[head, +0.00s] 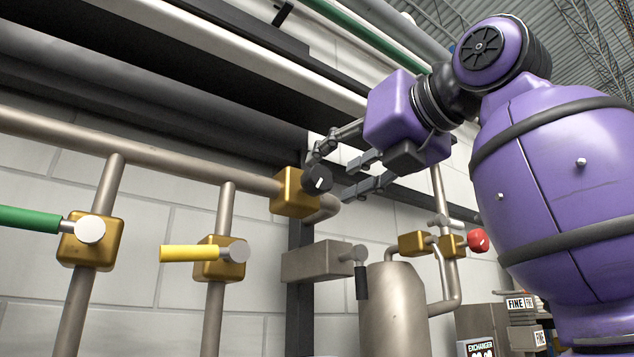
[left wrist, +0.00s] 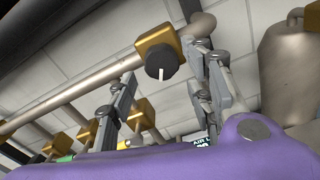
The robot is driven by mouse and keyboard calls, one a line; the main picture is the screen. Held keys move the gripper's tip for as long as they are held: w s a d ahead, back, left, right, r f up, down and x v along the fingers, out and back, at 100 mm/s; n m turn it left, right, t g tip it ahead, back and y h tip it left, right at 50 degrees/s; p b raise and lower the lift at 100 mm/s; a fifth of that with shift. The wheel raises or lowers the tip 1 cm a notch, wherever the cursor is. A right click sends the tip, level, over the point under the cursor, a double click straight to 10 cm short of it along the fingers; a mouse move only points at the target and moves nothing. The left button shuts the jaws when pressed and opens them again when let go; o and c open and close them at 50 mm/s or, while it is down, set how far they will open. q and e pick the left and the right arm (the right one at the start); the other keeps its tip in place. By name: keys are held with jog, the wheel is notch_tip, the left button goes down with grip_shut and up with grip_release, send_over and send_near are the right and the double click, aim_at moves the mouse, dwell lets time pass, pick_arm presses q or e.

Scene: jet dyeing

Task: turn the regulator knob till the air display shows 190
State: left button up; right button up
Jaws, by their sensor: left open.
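The regulator knob (head: 317,179) is a round black knob with a white pointer line, on a brass block (head: 291,193) on the pipe. My left gripper (head: 329,181) is open around the knob's front, one finger to each side. In the left wrist view the knob (left wrist: 161,66) shows between the two spread fingers, with gaps on both sides, and its white line points roughly down. My right gripper is not in view.
A green lever valve (head: 86,242) and a yellow lever valve (head: 220,257) stand on pipes at left. A grey box valve (head: 320,262) and a steel vessel (head: 394,310) are below the knob. A red knob (head: 477,240) and the EXCHANGER display (head: 480,347) are at right.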

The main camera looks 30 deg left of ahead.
aim_at(320, 177)
pick_arm(q)
jog(key=shift+s+a+r, duration=0.2)
jog(key=shift+a, duration=0.3)
jog(key=x, duration=0.6)
jog(key=shift+w+f+p, duration=0.15)
jog(key=shift+w+p, duration=0.05)
jog(key=shift+p, duration=0.15)
jog(key=shift+a, duration=0.15)
jog(key=shift+w, duration=0.15)
jog(key=c, duration=1)
jog(key=shift+f+n, duration=0.1)
jog(key=shift+n, duration=1)
jog(key=shift+c, duration=0.2)
